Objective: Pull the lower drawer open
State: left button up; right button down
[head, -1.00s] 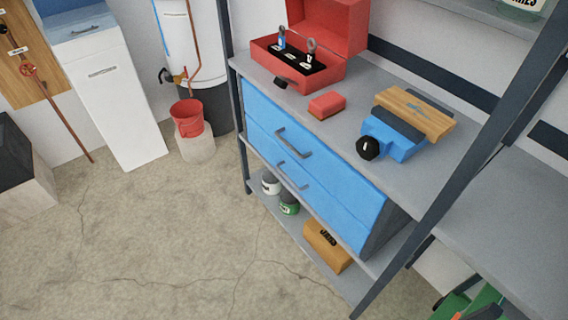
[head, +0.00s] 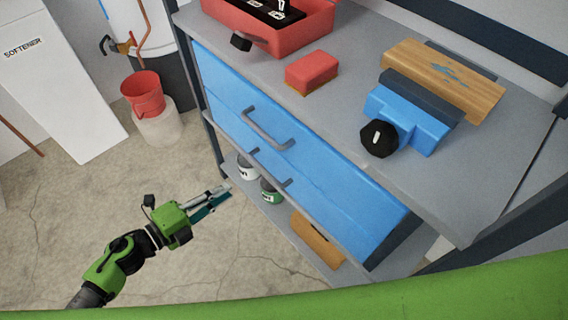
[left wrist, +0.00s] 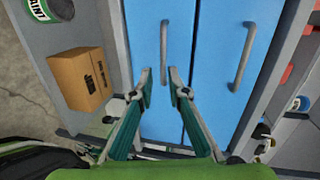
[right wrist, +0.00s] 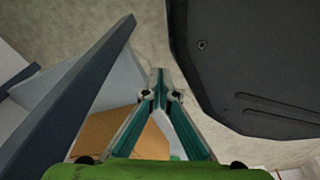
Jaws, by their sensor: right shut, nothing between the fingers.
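The blue lower drawer (head: 335,211) is closed under the upper drawer (head: 330,170) in the grey workbench. In the left wrist view the lower drawer (left wrist: 146,30) is the left blue panel. Its grey bar handle (left wrist: 165,45) lies just ahead of my left gripper (left wrist: 161,82), in line with the gap between the fingertips. My left gripper is open and empty; in the head view it (head: 222,194) is left of the drawers. My right gripper (right wrist: 161,90) is shut and empty, away from the drawers; it is outside the head view.
The upper drawer's handle (left wrist: 243,57) runs parallel on the right. A shelf below holds paint cans (head: 270,191) and a cardboard box (left wrist: 80,78). A red toolbox (head: 275,37), red sponge (head: 312,70) and blue vise (head: 405,122) stand on the bench. Floor in front is clear.

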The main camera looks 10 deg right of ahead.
aim_at(264, 172)
pick_arm(q)
jog(key=shift+m+g, duration=0.3)
jog(key=shift+m, duration=0.3)
jog(key=x, duration=0.9)
jog(key=s+d+r+x, duration=0.1)
jog(key=x, duration=0.3)
jog(key=shift+w+d, duration=0.25)
jog(key=shift+d, duration=0.1)
grip_shut()
